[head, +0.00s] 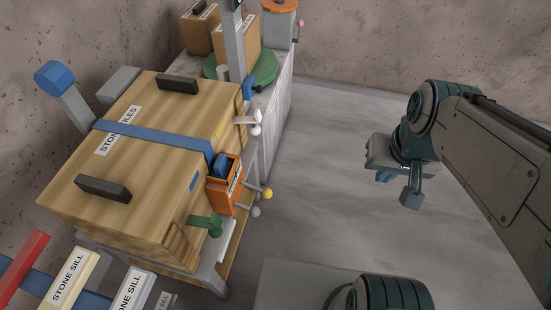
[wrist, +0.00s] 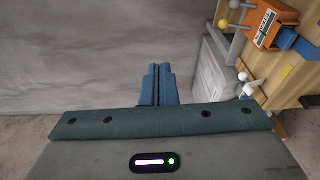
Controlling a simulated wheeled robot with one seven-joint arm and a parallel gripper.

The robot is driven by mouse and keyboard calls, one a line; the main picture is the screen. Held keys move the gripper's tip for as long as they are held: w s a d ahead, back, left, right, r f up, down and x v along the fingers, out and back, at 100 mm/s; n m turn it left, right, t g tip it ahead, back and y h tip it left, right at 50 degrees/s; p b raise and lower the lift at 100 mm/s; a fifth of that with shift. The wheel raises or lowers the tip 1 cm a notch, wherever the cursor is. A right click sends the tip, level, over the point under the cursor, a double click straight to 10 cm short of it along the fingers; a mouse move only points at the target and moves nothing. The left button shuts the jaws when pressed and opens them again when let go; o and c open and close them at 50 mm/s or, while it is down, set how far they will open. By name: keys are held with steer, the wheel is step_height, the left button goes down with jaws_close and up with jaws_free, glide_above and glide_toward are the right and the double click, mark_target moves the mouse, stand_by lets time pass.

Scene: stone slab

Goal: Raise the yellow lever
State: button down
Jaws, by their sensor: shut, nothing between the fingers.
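The yellow lever is a rod with a yellow ball knob (head: 267,194). It sticks out to the right from beside an orange box (head: 222,197) on the front of a wooden crate.
A wooden crate (head: 150,140) with a blue strap stands on the bench at left. A green handle (head: 208,224), a grey knob (head: 255,211) and a white handle (head: 247,120) are near the lever. Floor (head: 330,160) between bench and gripper is clear.

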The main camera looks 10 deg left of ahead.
steer(key=w+a+f+m+g+y+b, duration=0.1)
steer(key=w+a+f+g+y+b, duration=0.25)
steer(key=f, duration=0.55)
steer(key=w+a+f+m+g+y+b, duration=0.1)
steer(key=a+f+g+b, duration=0.1)
steer(key=a+f+b, duration=0.5)
steer(key=m+t+y+b, duration=0.7)
steer(key=m+y+b, duration=0.8)
steer(key=b, duration=0.4)
glide_toward(271, 196)
steer(key=w+a+f, duration=0.2)
steer(key=w+f, duration=0.1)
steer(key=f, duration=0.4)
steer(key=shift+w+a+f, duration=0.2)
steer(key=shift+w, duration=0.05)
steer(key=shift+a, duration=0.15)
steer(key=shift+w+a+r+b, duration=0.1)
steer(key=shift+a+r+b, duration=0.65)
steer(key=shift+a, duration=0.5)
steer(key=shift+a+r+b, duration=0.4)
steer(key=shift+a+r, duration=0.6)
steer(key=shift+a, duration=0.3)
steer(key=shift+w+a+r+b, duration=0.1)
steer(key=shift+a+r+b, duration=0.65)
steer(key=shift+a, duration=0.5)
steer(key=shift+r+p, duration=0.2)
steer(key=shift+p, duration=0.15)
